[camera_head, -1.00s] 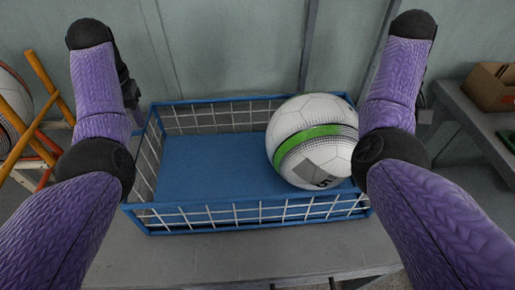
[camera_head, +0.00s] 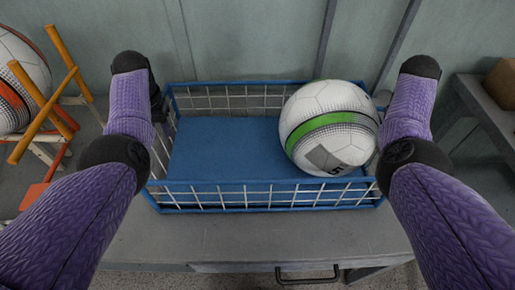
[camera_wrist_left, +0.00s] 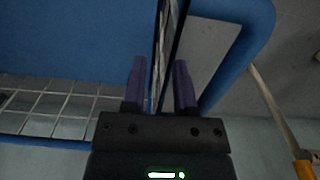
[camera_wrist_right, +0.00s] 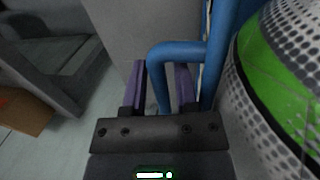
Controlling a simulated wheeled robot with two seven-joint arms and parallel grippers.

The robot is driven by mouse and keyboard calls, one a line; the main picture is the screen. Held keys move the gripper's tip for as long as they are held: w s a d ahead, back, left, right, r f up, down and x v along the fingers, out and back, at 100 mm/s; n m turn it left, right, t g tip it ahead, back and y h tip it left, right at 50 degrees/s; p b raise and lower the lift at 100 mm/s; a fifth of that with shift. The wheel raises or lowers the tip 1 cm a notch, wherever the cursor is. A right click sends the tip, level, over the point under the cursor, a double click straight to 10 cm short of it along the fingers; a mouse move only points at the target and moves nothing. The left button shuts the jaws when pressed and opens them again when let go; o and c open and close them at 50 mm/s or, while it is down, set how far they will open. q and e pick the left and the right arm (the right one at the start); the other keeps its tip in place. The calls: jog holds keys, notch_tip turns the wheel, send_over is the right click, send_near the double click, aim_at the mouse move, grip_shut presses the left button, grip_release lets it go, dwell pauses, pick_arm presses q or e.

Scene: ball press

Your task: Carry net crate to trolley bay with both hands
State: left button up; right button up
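The net crate (camera_head: 264,194), a blue-rimmed wire basket with a blue floor, sits upright on a grey bench. A white, green-banded ball (camera_head: 330,128) lies inside at its right end. My left gripper (camera_head: 160,104) is at the crate's left end, mostly hidden by my arm. In the left wrist view its fingers (camera_wrist_left: 160,88) stand open on either side of the crate's mesh wall. My right gripper is at the right end, largely hidden in the head view.
The grey bench (camera_head: 240,240) has a drawer handle in front. At left are another ball (camera_head: 20,80) and an orange-legged stand (camera_head: 50,105). At right a grey table (camera_head: 485,110) carries a brown box (camera_head: 502,84). A wall stands behind the crate.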

pick_arm(q)
jog(key=shift+f, duration=0.15)
pick_arm(e)
jog(key=shift+f, duration=0.15)
pick_arm(q)
jog(key=shift+c, duration=0.3)
pick_arm(e)
jog(key=shift+c, duration=0.3)
pick_arm(q)
grip_shut()
pick_arm(e)
grip_shut()
dwell(0.4)
